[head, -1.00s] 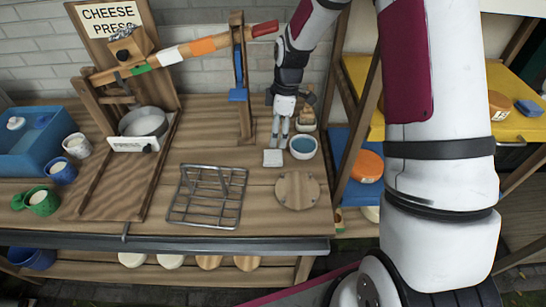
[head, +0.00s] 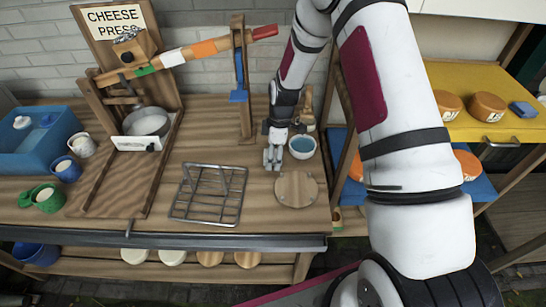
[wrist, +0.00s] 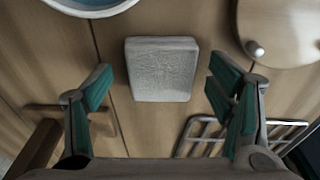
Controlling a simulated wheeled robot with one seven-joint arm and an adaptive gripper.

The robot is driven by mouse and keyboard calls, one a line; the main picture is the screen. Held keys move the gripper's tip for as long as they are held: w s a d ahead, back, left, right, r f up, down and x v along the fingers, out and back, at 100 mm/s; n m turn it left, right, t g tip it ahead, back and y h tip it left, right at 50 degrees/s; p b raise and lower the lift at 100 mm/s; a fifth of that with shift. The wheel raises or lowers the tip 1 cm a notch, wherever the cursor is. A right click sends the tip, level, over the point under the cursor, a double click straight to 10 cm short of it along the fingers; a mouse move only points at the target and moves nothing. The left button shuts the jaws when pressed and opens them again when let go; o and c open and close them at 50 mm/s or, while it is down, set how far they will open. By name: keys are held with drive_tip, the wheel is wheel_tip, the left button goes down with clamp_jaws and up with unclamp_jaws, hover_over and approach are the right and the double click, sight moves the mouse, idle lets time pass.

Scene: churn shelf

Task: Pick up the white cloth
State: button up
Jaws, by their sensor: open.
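The white cloth (wrist: 162,70) is a small folded, light grey-white square lying flat on the wooden bench. In the wrist view it sits between and slightly ahead of my open, green-padded fingers, touching neither. My gripper (head: 272,158) points down right over the cloth in the head view and hides most or all of it there. The gripper is empty; its exact height above the cloth is hard to tell.
A white bowl with blue contents (head: 302,146) stands close by on the right. A round wooden board (head: 296,189) and a wire rack (head: 209,194) lie nearer the front. The cheese press post (head: 243,85) rises to the left. Shelves with cheeses (head: 487,106) stand right.

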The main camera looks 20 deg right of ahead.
drive_tip(key=c, duration=1.1)
drive_tip(key=shift+r, duration=0.15)
drive_tip(key=shift+w+r, duration=0.1)
drive_tip(key=shift+r, duration=0.45)
wheel_tip(320, 180, up, 2)
drive_tip(key=shift+r+b, duration=0.15)
drive_tip(key=shift+b, duration=0.3)
drive_tip(key=s, duration=0.5)
drive_tip(key=s+r, duration=0.1)
drive_tip(key=s, duration=1)
drive_tip(key=shift+s+r, duration=0.1)
drive_tip(key=shift+r, duration=0.05)
